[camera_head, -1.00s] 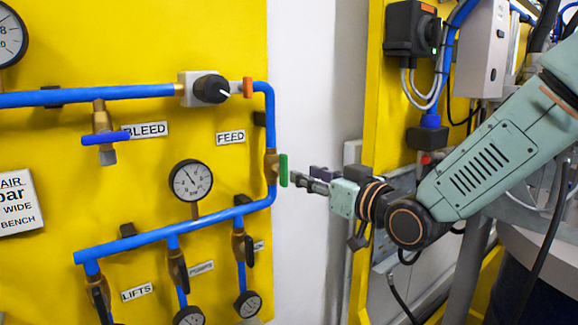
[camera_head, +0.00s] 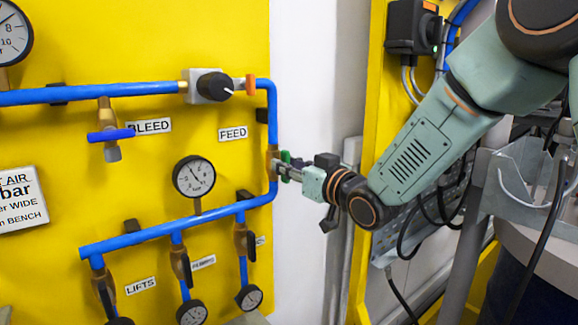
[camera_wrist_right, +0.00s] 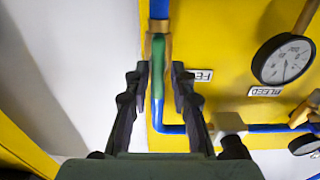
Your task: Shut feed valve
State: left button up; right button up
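The feed valve is a brass body (camera_head: 273,165) with a green lever handle (camera_head: 285,157), on the vertical blue pipe below the FEED label (camera_head: 233,133). My right gripper (camera_head: 283,170) is at the handle, its fingers partly covering it. In the right wrist view the green handle (camera_wrist_right: 158,62) lies lengthwise along the pipe, between the two dark fingers of my right gripper (camera_wrist_right: 157,75). The fingers are spread, with a gap on each side of the handle. My left gripper is not in view.
A blue-handled BLEED valve (camera_head: 110,135), a black knob (camera_head: 215,86) and a pressure gauge (camera_head: 194,176) are on the yellow panel (camera_head: 60,215). Several dark-handled valves sit on lower branches. A white wall (camera_head: 305,80) is right of the panel.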

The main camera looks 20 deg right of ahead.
jog(key=shift+w+d+f, duration=0.1)
jog(key=shift+w+d, duration=0.05)
jog(key=shift+d, duration=0.1)
jog(key=c, duration=0.3)
jog(key=shift+a, duration=0.1)
grip_shut()
